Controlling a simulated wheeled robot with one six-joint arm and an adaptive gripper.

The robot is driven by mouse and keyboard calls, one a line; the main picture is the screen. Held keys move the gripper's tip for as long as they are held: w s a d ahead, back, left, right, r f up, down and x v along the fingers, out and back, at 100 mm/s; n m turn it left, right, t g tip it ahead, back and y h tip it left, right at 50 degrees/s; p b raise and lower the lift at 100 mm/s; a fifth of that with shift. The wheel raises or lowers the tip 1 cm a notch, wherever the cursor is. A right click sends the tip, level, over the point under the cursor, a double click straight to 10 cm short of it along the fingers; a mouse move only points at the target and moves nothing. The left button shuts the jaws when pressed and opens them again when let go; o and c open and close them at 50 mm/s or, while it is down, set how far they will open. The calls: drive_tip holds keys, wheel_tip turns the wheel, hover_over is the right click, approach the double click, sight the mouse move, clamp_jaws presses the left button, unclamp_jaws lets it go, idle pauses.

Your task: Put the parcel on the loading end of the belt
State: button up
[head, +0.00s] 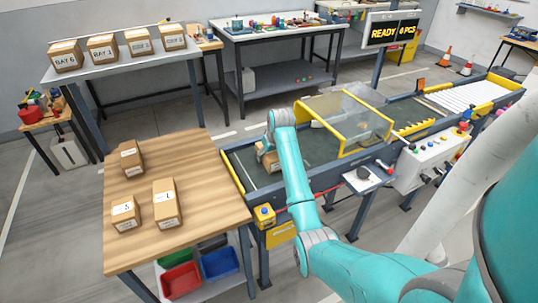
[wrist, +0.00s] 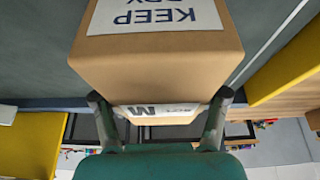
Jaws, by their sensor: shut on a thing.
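My gripper (head: 270,148) is shut on a brown cardboard parcel (head: 267,158) at the near left end of the dark conveyor belt (head: 243,165). My arm hides part of the parcel in the head view. In the wrist view the parcel (wrist: 155,60) sits between both fingers (wrist: 160,98), with a white "KEEP DRY" label on one face and another label near the fingers. The dark belt surface shows beyond it. I cannot tell whether the parcel touches the belt.
A yellow-framed clear guard (head: 345,120) covers the belt to the right of the parcel. Three parcels stand on the wooden table (head: 205,195) at left. A control box (head: 430,160) stands on the belt's near side. A sign (head: 394,32) reads "READY 0 PCS".

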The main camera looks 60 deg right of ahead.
idle(0.3)
drive_tip(key=o, duration=1.4)
drive_tip(key=shift+f, duration=0.15)
drive_tip(key=v, duration=1.2)
